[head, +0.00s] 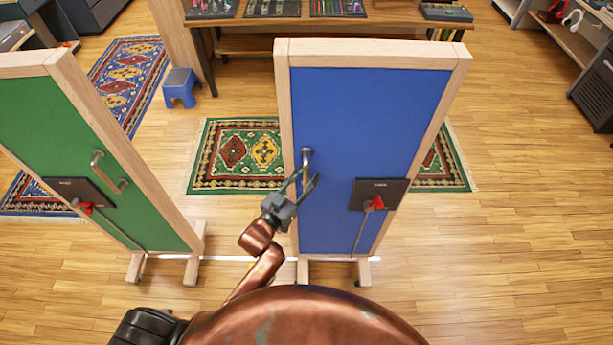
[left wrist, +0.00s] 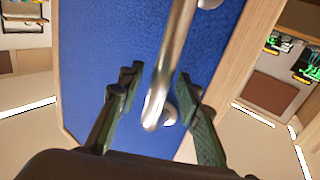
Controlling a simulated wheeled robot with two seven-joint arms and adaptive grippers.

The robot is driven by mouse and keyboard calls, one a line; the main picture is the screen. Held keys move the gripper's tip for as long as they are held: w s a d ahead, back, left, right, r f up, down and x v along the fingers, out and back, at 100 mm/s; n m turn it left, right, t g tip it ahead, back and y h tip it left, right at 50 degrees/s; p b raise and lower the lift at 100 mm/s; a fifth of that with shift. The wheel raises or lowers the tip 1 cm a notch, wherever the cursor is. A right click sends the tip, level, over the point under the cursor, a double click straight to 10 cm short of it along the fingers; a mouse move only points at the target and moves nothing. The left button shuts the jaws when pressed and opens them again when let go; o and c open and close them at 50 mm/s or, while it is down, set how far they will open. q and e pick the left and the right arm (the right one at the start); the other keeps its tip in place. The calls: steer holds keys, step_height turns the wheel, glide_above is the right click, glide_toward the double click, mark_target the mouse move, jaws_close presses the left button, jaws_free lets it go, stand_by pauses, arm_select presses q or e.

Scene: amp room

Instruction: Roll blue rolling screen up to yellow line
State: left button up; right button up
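The blue rolling screen (head: 365,125) stands upright in a wooden frame in the middle of the head view. Its metal handle (head: 306,157) is on the left side of the panel. My left gripper (head: 304,183) is at the lower part of this handle. In the left wrist view the gripper (left wrist: 158,96) is open, with the handle (left wrist: 172,65) between its fingers and a visible gap on each side. A bright, whitish line (head: 440,258) crosses the floor near the screen's feet; I cannot clearly see a yellow line. My right gripper is out of view.
A green rolling screen (head: 50,130) stands at the left. A patterned rug (head: 235,155) lies behind the blue screen. A blue stool (head: 180,88) and a wooden table (head: 250,45) are farther back. The wooden floor at the right (head: 530,220) is clear.

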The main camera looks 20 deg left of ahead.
arm_select(q)
steer(key=shift+c, duration=0.5)
jaws_close()
